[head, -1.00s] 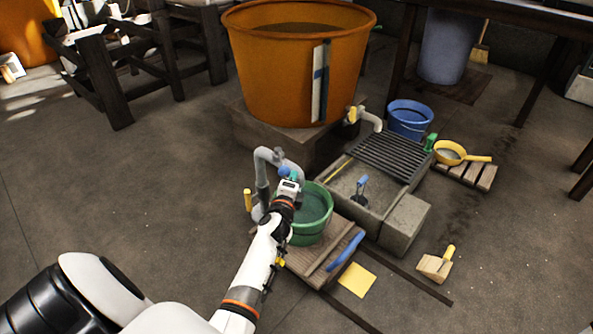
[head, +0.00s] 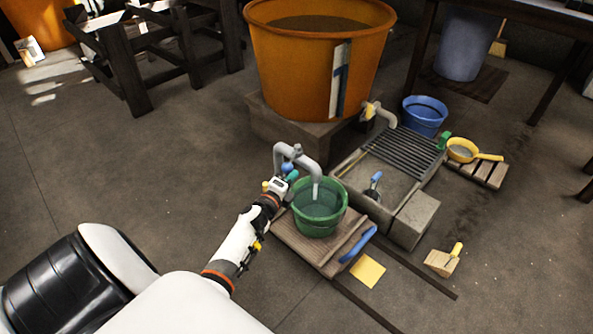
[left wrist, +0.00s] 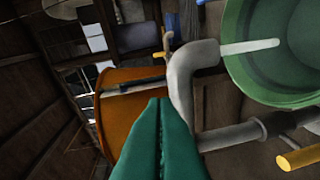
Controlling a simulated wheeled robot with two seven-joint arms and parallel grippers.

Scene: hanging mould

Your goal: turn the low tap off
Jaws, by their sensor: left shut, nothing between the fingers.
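The low tap is a grey bent pipe (head: 305,163) whose spout points down into a green bucket (head: 318,230). A pale streak like running water (left wrist: 250,47) runs from the spout into the bucket in the left wrist view. A yellow handle (left wrist: 298,158) stands by the lower pipe at lower right there; in the head view only a small yellow bit (head: 265,186) shows beside my gripper. My left gripper (head: 293,175) is shut and empty, close in front of the pipe. Its teal fingers (left wrist: 160,115) lie together, apart from the yellow handle. My right gripper is out of view.
A large orange tub (head: 310,75) stands behind on a block, with a second tap (head: 378,112) above a stone trough (head: 410,220). A wooden pallet (head: 300,243) bears the green bucket. A blue bucket (head: 424,116) and yellow pan (head: 463,150) stand right.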

